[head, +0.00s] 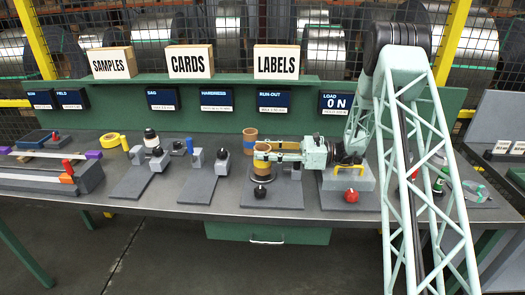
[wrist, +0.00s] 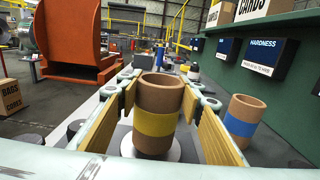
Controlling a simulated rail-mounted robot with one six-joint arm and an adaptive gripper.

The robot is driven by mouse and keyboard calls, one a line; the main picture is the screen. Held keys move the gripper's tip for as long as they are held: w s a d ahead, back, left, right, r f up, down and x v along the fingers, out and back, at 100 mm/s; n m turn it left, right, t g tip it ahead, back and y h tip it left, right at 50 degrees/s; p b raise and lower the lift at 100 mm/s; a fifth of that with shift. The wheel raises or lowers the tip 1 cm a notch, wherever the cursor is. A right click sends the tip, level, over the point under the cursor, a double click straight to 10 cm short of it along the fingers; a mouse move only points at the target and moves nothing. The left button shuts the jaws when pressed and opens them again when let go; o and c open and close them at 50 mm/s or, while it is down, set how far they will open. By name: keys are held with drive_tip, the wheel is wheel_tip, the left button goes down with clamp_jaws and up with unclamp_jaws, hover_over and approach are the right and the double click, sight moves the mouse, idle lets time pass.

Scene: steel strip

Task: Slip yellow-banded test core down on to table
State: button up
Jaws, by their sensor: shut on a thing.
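The yellow-banded test core (wrist: 154,122) is an upright brown hollow tube with a yellow band around its middle. In the wrist view it is between the tan pads of my gripper (wrist: 160,98), which is shut on it. A pale round disc (wrist: 128,149) shows under the core; I cannot tell whether they touch. In the head view my gripper (head: 262,155) reaches in from the right around the core (head: 261,168), above a grey plate (head: 285,197) on the table (head: 215,202).
A similar core with a blue band (wrist: 241,127) stands close by to the right in the wrist view. A black knob (head: 260,192) is at the plate's front. Grey test fixtures (head: 195,180) stand to the left. The green back panel (head: 225,115) rises behind.

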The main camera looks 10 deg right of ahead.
drive_tip(key=shift+s+f+b, duration=0.25)
drive_tip(key=shift+f+b, duration=0.05)
drive_tip(key=shift+f, duration=0.75)
idle(0.4)
drive_tip(key=shift+w+r+p, duration=0.2)
drive_tip(key=shift+r+p, duration=0.2)
drive_tip(key=shift+r, duration=0.25)
drive_tip(key=shift+r+p, duration=0.45)
drive_tip(key=shift+r, duration=0.6)
drive_tip(key=shift+r, duration=0.1)
drive_tip(key=shift+p, duration=0.35)
idle(1.6)
drive_tip(key=shift+f+b, duration=0.35)
drive_tip(key=shift+f, duration=0.6)
idle(0.8)
